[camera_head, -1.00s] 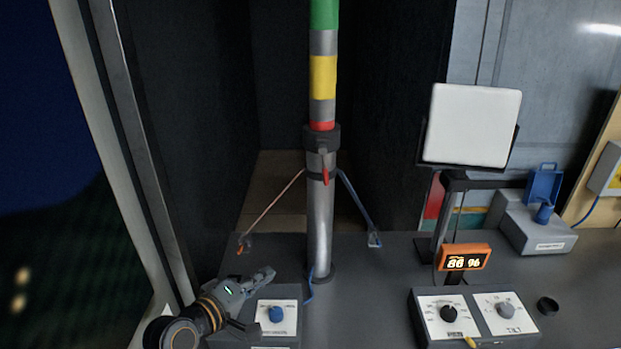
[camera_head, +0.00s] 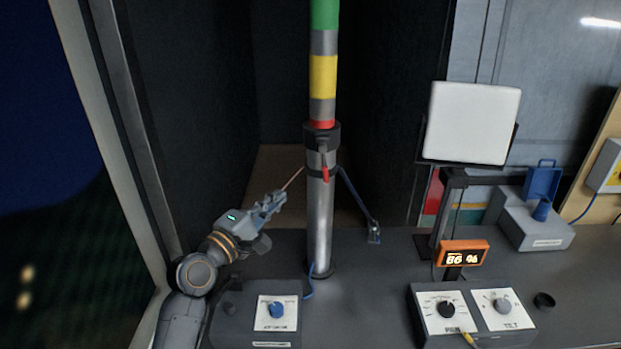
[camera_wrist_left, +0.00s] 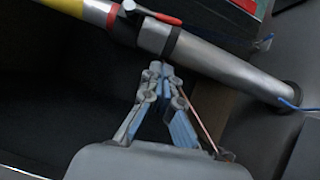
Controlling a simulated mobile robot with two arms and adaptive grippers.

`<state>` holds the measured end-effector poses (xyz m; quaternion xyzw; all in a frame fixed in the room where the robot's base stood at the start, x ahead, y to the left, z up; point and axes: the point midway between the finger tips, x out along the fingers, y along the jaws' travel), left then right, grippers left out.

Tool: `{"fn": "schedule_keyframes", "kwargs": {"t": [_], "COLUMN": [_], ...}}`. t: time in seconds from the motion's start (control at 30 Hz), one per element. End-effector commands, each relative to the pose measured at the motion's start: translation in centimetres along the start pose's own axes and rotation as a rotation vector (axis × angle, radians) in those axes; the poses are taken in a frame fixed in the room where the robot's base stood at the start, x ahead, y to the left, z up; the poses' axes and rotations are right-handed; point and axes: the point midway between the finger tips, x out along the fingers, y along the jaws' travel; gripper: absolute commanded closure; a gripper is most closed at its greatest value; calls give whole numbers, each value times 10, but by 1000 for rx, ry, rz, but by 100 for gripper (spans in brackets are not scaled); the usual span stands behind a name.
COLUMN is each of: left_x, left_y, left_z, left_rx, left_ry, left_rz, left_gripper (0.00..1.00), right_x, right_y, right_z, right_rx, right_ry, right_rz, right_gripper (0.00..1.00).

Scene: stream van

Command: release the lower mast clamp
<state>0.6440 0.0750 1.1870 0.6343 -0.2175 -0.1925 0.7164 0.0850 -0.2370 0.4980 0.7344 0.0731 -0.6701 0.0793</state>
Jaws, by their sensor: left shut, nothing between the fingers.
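The mast (camera_head: 320,218) stands upright at the middle in the head view, with green, yellow and red bands on its upper part. A dark collar (camera_head: 322,137) sits around it below the red band, with a red clamp lever (camera_head: 325,172) hanging down along the front. In the left wrist view the lever (camera_wrist_left: 158,17) and mast (camera_wrist_left: 225,65) cross the top, tilted. My left gripper (camera_head: 278,198) is left of the mast, below lever height, shut and empty. In the left wrist view its fingertips (camera_wrist_left: 161,72) point toward the mast. My right gripper is not in view.
A reddish stay (camera_head: 292,179) runs down left from the mast behind my left gripper; a blue stay (camera_head: 355,200) runs down right. A knob box (camera_head: 276,311), a two-dial box (camera_head: 474,312), an orange display (camera_head: 463,254) and a white panel (camera_head: 472,123) stand around.

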Motion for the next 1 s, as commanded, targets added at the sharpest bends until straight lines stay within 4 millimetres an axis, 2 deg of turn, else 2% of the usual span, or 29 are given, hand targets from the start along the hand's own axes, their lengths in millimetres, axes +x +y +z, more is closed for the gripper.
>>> {"fn": "schedule_keyframes", "kwargs": {"t": [0.1, 0.33, 0.4, 0.63, 1.0], "left_x": [26, 68, 76, 92, 94], "left_y": [4, 3, 4, 2, 0], "left_z": [1, 0, 10, 26, 28], "left_rx": [-1, 0, -1, 0, 2], "left_ry": [-1, 0, -2, 0, 0], "left_rz": [0, 0, -2, 0, -1], "left_gripper": [100, 100, 100, 100, 100], "right_x": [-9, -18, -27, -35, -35], "right_y": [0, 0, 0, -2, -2], "right_z": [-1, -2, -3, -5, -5], "right_rx": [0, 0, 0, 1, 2], "right_ry": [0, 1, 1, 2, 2], "right_rz": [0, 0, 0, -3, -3], "right_gripper": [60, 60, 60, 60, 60]}}
